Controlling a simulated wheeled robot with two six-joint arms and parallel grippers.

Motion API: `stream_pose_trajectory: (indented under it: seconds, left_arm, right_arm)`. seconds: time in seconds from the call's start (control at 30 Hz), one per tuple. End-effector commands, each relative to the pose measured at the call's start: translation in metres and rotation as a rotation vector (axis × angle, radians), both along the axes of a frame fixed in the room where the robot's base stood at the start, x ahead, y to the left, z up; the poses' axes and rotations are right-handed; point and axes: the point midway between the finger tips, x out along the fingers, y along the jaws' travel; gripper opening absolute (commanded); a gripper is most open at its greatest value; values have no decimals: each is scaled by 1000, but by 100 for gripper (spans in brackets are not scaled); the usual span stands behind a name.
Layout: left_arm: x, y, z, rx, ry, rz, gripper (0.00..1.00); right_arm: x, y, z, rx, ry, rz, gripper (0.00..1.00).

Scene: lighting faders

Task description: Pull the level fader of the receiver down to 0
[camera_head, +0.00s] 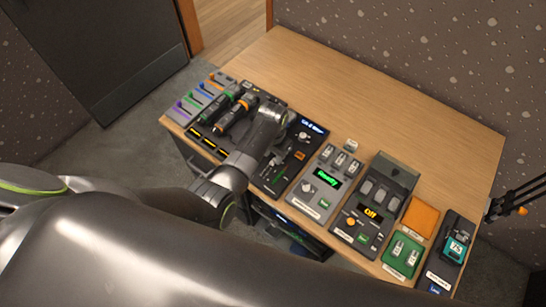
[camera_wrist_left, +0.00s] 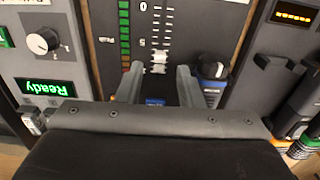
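The receiver (camera_head: 268,180) is a black panel on the desk, with a lit display at its far end. In the left wrist view its panel (camera_wrist_left: 200,25) appears upside down, with a scale showing 0 and 5 beside a green-lit meter. The pale fader cap (camera_wrist_left: 160,62) sits past the 5 mark, on the side away from 0. My left gripper (camera_head: 284,149) is over the receiver and partly hides it. In the left wrist view its two fingers (camera_wrist_left: 160,72) are apart on either side of the cap, with visible gaps. My right gripper is not in view.
A grey unit reading Ready (camera_head: 325,176) and a dark unit (camera_head: 360,222) stand to the right. Black microphones (camera_head: 236,113) lie to the left. The desk's far side (camera_head: 370,95) is clear.

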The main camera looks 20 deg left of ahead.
Motion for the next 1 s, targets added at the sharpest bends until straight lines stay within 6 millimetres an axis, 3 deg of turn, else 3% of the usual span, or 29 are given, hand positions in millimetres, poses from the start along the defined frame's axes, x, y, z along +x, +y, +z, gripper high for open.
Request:
stream_pose_trajectory:
  seconds: [0.2,0.6,0.87,1.0]
  left_arm:
    - [0,0,-20,-1,1,0,34]
    - [0,0,-25,0,-1,1,34]
    - [0,0,-25,0,-1,1,0]
    - [0,0,-25,0,-1,1,0]
  right_arm:
    - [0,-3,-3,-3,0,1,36]
    - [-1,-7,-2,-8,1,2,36]
    - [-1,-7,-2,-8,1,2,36]
    - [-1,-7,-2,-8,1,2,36]
